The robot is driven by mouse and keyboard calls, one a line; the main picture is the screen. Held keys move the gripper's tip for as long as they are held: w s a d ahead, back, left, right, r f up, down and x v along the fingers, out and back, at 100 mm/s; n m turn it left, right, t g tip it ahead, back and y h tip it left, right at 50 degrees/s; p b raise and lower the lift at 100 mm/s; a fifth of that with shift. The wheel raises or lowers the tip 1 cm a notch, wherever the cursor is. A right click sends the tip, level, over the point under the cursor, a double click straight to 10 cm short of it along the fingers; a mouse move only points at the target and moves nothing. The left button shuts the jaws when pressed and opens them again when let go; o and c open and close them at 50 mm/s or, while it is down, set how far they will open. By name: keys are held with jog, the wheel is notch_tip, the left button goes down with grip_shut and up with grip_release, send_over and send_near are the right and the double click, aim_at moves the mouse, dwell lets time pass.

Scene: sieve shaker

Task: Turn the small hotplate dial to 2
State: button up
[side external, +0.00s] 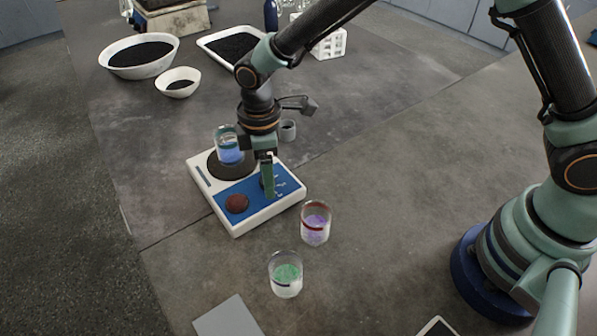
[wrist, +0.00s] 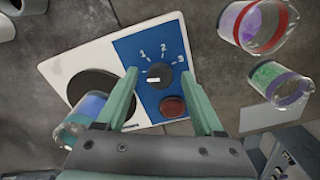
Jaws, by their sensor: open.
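The small hotplate (side external: 236,229) is a white box with a blue panel, and it also shows in the wrist view (wrist: 62,72). Its dark dial (wrist: 158,76) sits on the panel (wrist: 130,46), with 1, 2 and 3 printed around it. The dial's white mark points left, below the 1. My gripper (wrist: 161,74) is open, with one green finger on each side of the dial and gaps between. In the side view my gripper (side external: 267,180) is low over the panel and mostly hides the dial. Finger contact with the panel is unclear.
A red knob (wrist: 172,107) sits close beside the dial. A beaker of blue liquid (side external: 229,150) stands on the round heating plate. Beakers with purple (side external: 316,224) and green (side external: 286,276) contents stand in front. Bowls (side external: 140,68) and a tray are at the back.

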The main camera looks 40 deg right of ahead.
grip_shut()
jog(key=shift+m, duration=0.4)
jog(key=m, duration=0.4)
jog(key=shift+m, duration=0.3)
jog(key=m, duration=0.4)
jog(key=shift+r+m, duration=0.1)
jog(key=shift+m, duration=0.2)
jog(key=m, duration=0.9)
jog(key=shift+m, duration=0.6)
